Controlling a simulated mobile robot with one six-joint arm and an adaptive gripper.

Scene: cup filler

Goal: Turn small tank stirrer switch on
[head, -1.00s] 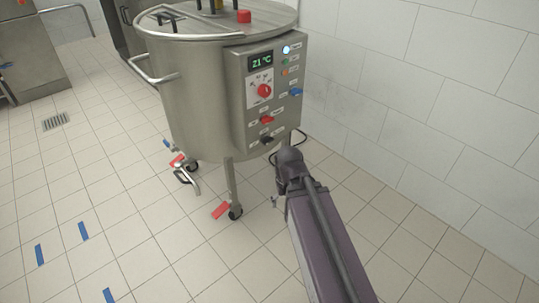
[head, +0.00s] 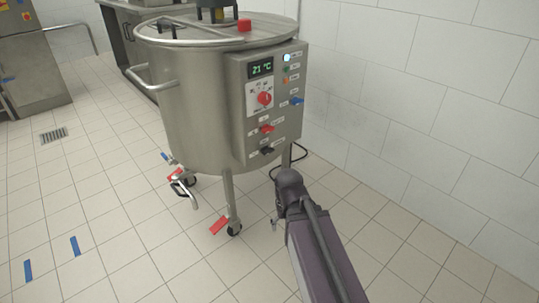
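A steel tank (head: 195,105) on wheeled legs stands at centre, with a control panel (head: 240,120) on its right front. The panel carries a lit display (head: 261,69) reading 21 °C and a red dial (head: 265,98). Below are a red switch (head: 267,129) and a black switch (head: 267,151); a blue switch (head: 297,101) sits at the right. The top lamp (head: 287,57) glows white-blue. The labels are too small to read, so I cannot tell which is the stirrer switch. My arm reaches up from the bottom right, ending below the panel; my gripper is not clearly visible.
A white tiled wall (head: 430,100) runs close along the right. The tank's lid carries a red knob (head: 244,25). A pipe with a valve handle (head: 184,190) juts out under the tank. The tiled floor at the left is open, with blue strips (head: 75,246) and a drain (head: 53,134).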

